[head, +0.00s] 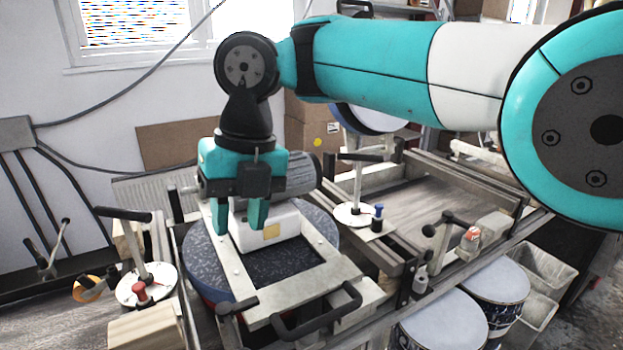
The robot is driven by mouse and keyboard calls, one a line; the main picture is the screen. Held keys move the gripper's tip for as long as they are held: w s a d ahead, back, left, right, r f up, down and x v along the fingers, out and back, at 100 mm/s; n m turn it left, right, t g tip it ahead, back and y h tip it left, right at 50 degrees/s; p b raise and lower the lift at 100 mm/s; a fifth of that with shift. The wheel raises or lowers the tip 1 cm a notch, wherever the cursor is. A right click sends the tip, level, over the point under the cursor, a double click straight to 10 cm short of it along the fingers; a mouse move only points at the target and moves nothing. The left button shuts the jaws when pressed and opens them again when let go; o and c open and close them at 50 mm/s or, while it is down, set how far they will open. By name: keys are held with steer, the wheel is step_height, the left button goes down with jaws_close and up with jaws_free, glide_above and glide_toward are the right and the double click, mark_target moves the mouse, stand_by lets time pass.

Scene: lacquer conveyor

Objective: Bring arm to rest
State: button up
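My teal arm reaches across the top of the head view, bending down at a black joint. My gripper (239,228) hangs from it, pointing down, with its two teal fingers clearly apart. Nothing is visibly held between them. The right finger overlaps a white box (288,222) with a yellow label, which stands inside a pale metal frame (318,280). I cannot tell whether the finger touches the box.
The frame lies over a dark speckled round plate (203,262) on the conveyor line. A clamp with a white disc (147,284) stands left, another (353,214) right. A black handle (318,314) juts out in front. Drums (443,320) stand below right.

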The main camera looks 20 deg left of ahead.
steer(key=d+r+m+y+b, duration=0.1)
steer(key=d+r+m+y, duration=0.1)
steer(key=d+m, duration=1.55)
steer(key=s+d+f+m, duration=0.4)
steer(key=d+m, duration=0.4)
steer(key=m, duration=0.2)
steer(key=s+d+f+m+t+b, duration=0.1)
steer(key=s+d+f+m, duration=0.3)
steer(key=d+m, duration=0.5)
steer(key=shift+s+m+t+y, duration=0.3)
steer(key=shift+s+m, duration=0.55)
steer(key=shift+s, duration=0.25)
